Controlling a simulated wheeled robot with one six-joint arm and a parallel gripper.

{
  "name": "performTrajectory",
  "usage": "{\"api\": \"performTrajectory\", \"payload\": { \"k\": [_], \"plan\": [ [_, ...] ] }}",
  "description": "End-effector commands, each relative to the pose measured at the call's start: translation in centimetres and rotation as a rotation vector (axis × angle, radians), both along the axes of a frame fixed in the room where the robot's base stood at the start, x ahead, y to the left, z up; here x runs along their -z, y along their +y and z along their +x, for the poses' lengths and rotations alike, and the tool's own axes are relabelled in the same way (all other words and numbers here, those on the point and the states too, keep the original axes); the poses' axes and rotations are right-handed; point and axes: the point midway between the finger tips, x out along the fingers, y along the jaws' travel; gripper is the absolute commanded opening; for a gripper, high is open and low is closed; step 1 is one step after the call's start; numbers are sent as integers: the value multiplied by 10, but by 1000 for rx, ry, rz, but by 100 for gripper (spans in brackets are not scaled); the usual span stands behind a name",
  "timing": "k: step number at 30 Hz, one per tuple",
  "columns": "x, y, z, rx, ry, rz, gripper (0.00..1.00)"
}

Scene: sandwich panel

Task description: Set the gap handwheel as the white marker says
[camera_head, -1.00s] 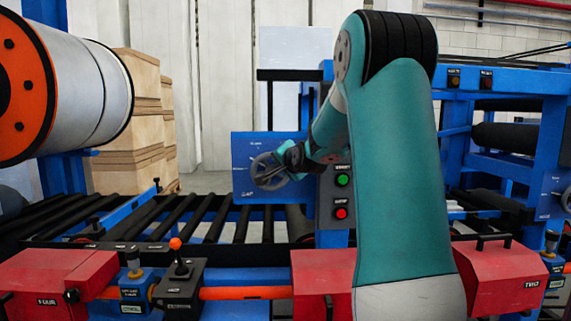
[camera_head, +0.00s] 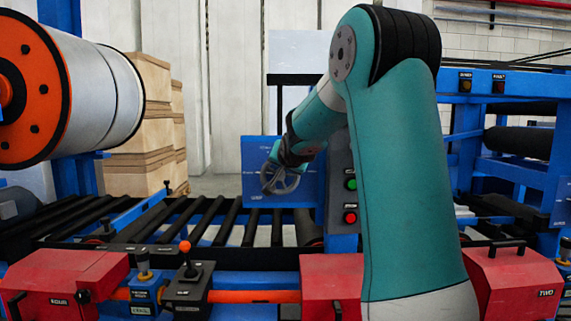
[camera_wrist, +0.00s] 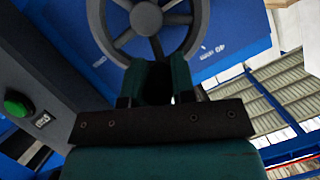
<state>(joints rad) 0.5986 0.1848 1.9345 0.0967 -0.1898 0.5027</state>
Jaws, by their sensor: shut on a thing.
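The grey spoked gap handwheel (camera_head: 280,179) is mounted on a blue plate (camera_head: 309,192) left of the push buttons in the head view. In the wrist view the handwheel (camera_wrist: 152,20) fills the top middle, with white marks on the plate around it. My gripper (camera_head: 276,166) is at the wheel's upper rim in the head view. In the wrist view my gripper (camera_wrist: 160,72) is shut on the near part of the wheel, its fingers partly hiding the rim. The white marker cannot be clearly made out.
A grey button box with a green button (camera_head: 351,184) and a red button (camera_head: 350,217) stands just right of the wheel. A roller conveyor (camera_head: 190,222) lies below. Red housings (camera_head: 65,281) and an orange-topped lever (camera_head: 186,262) are in front.

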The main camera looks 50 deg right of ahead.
Motion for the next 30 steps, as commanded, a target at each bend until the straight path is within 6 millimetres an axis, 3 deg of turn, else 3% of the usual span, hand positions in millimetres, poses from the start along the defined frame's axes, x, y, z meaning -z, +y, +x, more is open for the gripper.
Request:
{"api": "performTrajectory", "payload": {
  "k": [9,10,12,13,23,30],
  "plan": [
    [1,1,1,-3,1,3,0],
    [1,1,1,-3,1,3,31],
    [1,1,1,-2,2,3,47],
    [1,1,1,-2,2,3,50],
    [-1,2,-3,0,1,1,50],
    [-15,27,-32,-2,-3,-2,50]
  ]
}}
